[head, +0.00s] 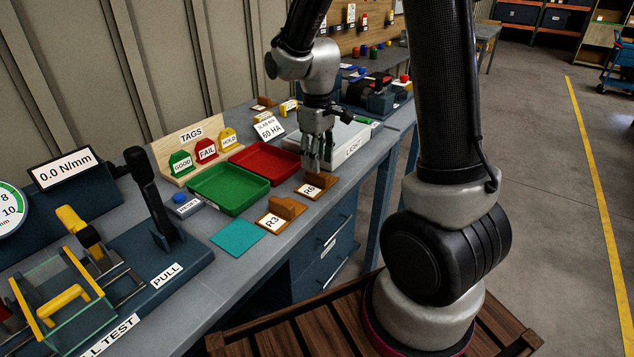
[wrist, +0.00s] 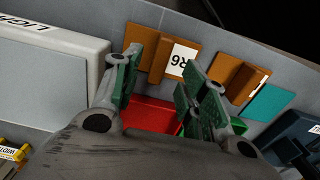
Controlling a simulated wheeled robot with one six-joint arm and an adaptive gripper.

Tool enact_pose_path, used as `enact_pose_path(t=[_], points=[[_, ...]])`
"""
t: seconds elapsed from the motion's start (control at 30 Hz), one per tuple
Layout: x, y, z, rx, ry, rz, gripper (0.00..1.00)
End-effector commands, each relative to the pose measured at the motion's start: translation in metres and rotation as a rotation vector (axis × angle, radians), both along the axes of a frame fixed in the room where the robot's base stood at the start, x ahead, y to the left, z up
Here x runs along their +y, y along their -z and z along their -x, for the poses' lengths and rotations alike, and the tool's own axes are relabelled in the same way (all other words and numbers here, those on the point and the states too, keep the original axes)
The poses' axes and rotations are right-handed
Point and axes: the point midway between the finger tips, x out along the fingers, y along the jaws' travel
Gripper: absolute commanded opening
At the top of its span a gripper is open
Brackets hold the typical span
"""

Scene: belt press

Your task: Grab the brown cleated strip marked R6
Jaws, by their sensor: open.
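The brown cleated strip marked R6 (head: 327,181) lies on the grey bench, in front of the red tray, with a raised cleat and a white label. In the wrist view the R6 strip (wrist: 157,58) shows between and just beyond my fingertips, its label partly covered by the right-hand finger. My gripper (head: 315,165) is open and points down close over the strip in the head view. In the wrist view my gripper (wrist: 163,68) has its green-padded fingers apart with nothing clearly held. I cannot tell whether a finger touches the cleat.
A similar brown strip marked R3 (head: 287,207) lies close by, beside a teal square (head: 237,241). The red tray (head: 264,178) and green tray (head: 205,204) stand behind. A white light box (head: 343,152) is to the right. The bench's front edge is near.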

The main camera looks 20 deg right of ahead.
Motion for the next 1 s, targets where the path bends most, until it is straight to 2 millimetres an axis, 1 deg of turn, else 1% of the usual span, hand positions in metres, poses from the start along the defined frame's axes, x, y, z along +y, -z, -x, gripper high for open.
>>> enact_pose_path(t=[0.3, 0.43, 0.63, 0.67, 0.8, 0.87, 0.9, 1.0], points=[[0.000, 0.047, 0.000, 0.004, 0.002, 0.000, 0.43], [0.000, 0.057, 0.000, 0.001, 0.003, 0.001, 0.43], [0.000, 0.057, 0.000, 0.000, 0.003, 0.000, 0.43], [0.000, 0.057, 0.000, 0.000, 0.003, 0.000, 0.39], [0.000, 0.057, 0.000, 0.000, 0.003, 0.000, 0.14], [0.000, 0.057, 0.000, 0.000, 0.003, 0.000, 0.03], [0.000, 0.057, 0.000, 0.000, 0.003, 0.000, 0.00], [0.000, 0.057, 0.000, 0.000, 0.003, 0.000, 0.00]])
